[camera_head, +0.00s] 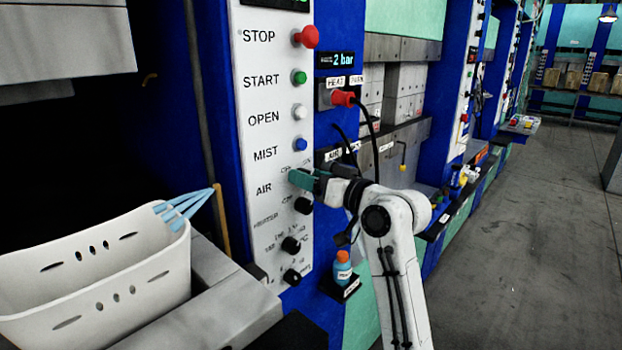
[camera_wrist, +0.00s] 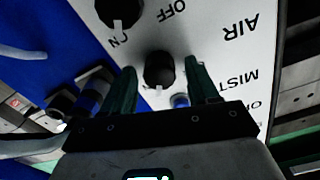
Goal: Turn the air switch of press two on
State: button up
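The air switch of the near press is a black round knob (camera_wrist: 159,69) beside the AIR label on the white panel (camera_head: 262,100). In the wrist view the panel appears upside down. My gripper (camera_wrist: 162,75) has dark green fingers, one on each side of this knob, with a small gap showing on both sides. It is open. A pale mark shows at the knob's lower edge; which setting it points to I cannot tell. In the head view my gripper (camera_head: 300,180) reaches the panel from the right at the AIR row and hides the knob.
Close by are the blue MIST button (camera_head: 301,144) and the black knob below AIR (camera_head: 303,205). The red STOP button (camera_head: 306,37) is at the top. A white basket (camera_head: 95,270) stands at lower left, a blue bottle (camera_head: 343,268) below my arm. Open floor (camera_head: 540,240) lies right.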

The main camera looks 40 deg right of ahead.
jog(key=s+b, duration=0.2)
jog(key=s, duration=0.8)
jog(key=shift+s+d, duration=0.15)
jog(key=shift+s, duration=0.25)
